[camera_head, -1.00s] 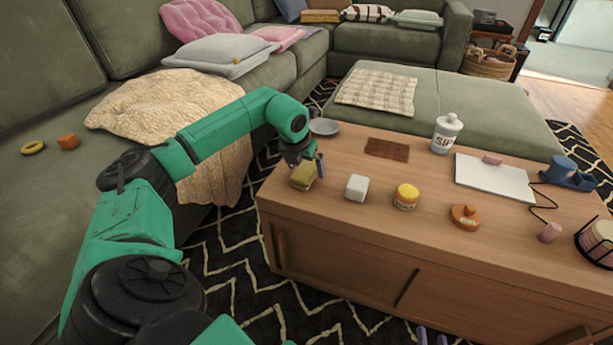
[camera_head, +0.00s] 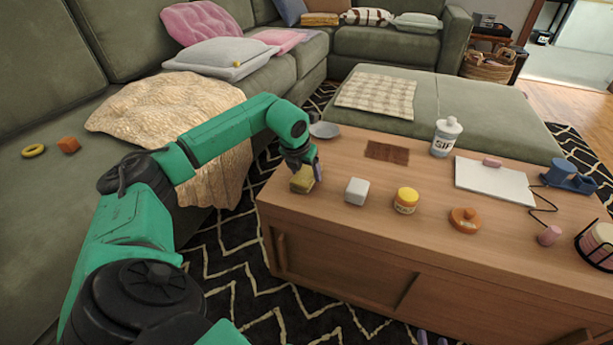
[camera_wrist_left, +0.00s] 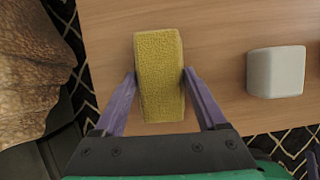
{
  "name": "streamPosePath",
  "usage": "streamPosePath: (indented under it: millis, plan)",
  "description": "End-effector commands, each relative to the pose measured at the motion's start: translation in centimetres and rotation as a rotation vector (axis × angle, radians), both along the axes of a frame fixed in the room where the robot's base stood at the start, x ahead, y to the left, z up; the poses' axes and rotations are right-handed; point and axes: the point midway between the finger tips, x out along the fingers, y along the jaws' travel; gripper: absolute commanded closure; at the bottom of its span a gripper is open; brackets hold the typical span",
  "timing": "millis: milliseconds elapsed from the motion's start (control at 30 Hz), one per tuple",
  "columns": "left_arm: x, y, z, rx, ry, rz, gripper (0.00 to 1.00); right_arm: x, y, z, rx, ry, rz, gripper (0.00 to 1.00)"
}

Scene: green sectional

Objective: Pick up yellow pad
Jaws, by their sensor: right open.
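The yellow pad (camera_head: 301,184) is a small block on the near left corner of the wooden coffee table. It also shows in the left wrist view (camera_wrist_left: 159,62), lying lengthwise between my left gripper's fingers. My left gripper (camera_head: 308,172) is just above and around the pad, partly hiding its top in the head view. Its purple fingers (camera_wrist_left: 160,80) are spread, one along each side of the pad. The left fingertip looks very close to the pad's edge; contact is unclear. Only the fingertips of my right gripper (camera_head: 432,339) show, apart, at the bottom edge of the head view.
A white block (camera_head: 356,191) sits just right of the pad, with a yellow jar (camera_head: 406,200) and an orange lidded item (camera_head: 464,219) further right. A grey dish (camera_head: 324,130) lies behind. The table's left edge (camera_head: 262,203) is close to the pad.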

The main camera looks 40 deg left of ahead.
Motion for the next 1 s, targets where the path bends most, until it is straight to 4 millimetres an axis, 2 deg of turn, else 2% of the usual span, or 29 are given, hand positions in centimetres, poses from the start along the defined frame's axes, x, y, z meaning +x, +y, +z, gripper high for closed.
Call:
streamPosePath:
  millis: [33, 67, 100, 367, 567, 667, 700, 800, 1000]
  plan:
    - [0.0, 0.0, 0.0, 0.001, 0.0, 0.0, 0.61, 0.0, 0.0, 0.0, 0.0, 0.0, 0.0, 0.5]
    - [0.0, 0.0, 0.0, 0.001, 0.0, 0.0, 0.73, 0.0, 0.0, 0.0, 0.0, 0.0, 0.0, 0.5]
    - [0.0, 0.0, 0.0, 0.001, 0.0, 0.0, 0.8, 0.0, 0.0, 0.0, 0.0, 0.001, 0.0, 0.5]
    - [0.0, 0.0, 0.2, 0.0, 0.0, 0.0, 0.8, 0.0, 0.0, -0.1, -0.001, 0.001, -0.001, 0.5]
    - [0.0, 0.0, 1.8, 0.001, -0.002, 0.0, 0.8, -0.3, 0.0, 0.0, -0.002, 0.024, 0.004, 0.5]
    - [0.1, 0.0, 3.3, 0.0, -0.003, 0.001, 0.8, -3.8, 0.0, -3.3, -0.026, 0.151, 0.027, 0.5]
    - [0.0, 0.0, 4.0, 0.001, -0.003, 0.0, 0.8, -5.0, 0.1, -4.1, -0.032, 0.192, 0.036, 0.5]
    - [0.1, 0.0, 9.3, 0.0, -0.007, -0.001, 0.8, -4.5, 0.1, -0.8, -0.047, 0.199, 0.05, 0.5]
    - [0.1, 0.0, 17.0, 0.0, -0.005, -0.001, 0.8, -4.4, 0.0, 3.0, -0.085, 0.241, 0.078, 0.5]
